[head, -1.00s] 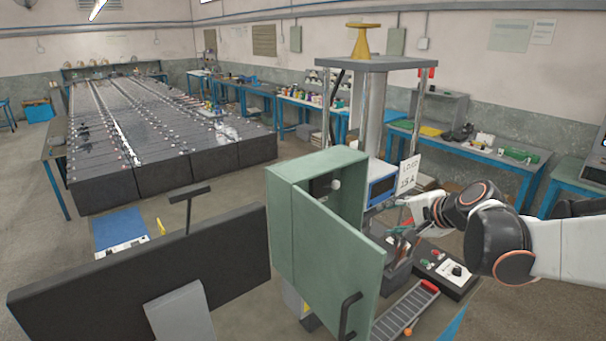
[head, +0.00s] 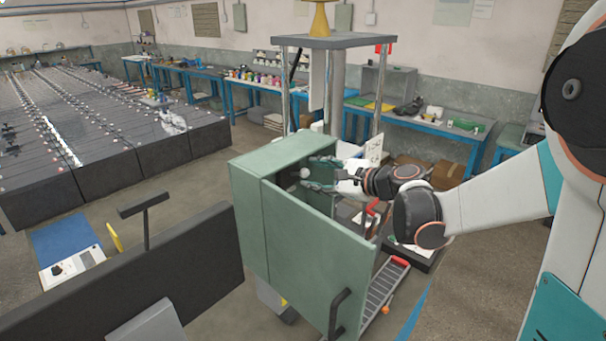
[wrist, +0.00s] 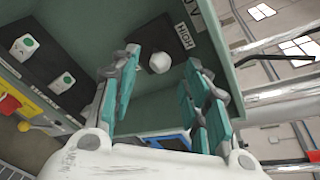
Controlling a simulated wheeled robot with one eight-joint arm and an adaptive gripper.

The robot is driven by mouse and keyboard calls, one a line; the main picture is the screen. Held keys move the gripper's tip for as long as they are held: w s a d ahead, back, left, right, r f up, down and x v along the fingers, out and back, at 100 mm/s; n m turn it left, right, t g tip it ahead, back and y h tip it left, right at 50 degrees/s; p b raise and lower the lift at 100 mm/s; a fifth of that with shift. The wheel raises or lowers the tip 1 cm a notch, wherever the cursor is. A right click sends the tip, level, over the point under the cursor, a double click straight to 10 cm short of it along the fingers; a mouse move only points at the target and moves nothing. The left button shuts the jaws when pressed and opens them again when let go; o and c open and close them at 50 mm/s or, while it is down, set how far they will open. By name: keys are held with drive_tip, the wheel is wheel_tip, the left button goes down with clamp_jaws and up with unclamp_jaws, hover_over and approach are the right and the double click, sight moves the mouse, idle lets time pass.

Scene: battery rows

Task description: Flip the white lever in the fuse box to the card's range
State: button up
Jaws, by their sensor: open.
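The green fuse box (head: 250,180) stands in the middle of the head view with its door (head: 315,245) swung open. The lever's round white knob (head: 304,172) shows inside the box. In the wrist view the knob (wrist: 159,63) sits on a dark plate beside a "HIGH" label (wrist: 184,36). My gripper (head: 320,173) reaches into the box from the right. In the wrist view my gripper (wrist: 162,82) is open, with its teal fingers either side of the knob; contact cannot be told. The white card (head: 374,150) is behind my gripper, its text unreadable now.
The wrist view shows two white switches with green marks (wrist: 24,46) on a dark panel, and a red-and-yellow control (wrist: 10,104) at left. In the head view, a dark panel (head: 150,275) stands front left. Blue benches (head: 420,130) line the back wall.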

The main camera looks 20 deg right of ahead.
sight(308, 173)
drive_tip(key=shift+x, duration=2.7)
clamp_jaws()
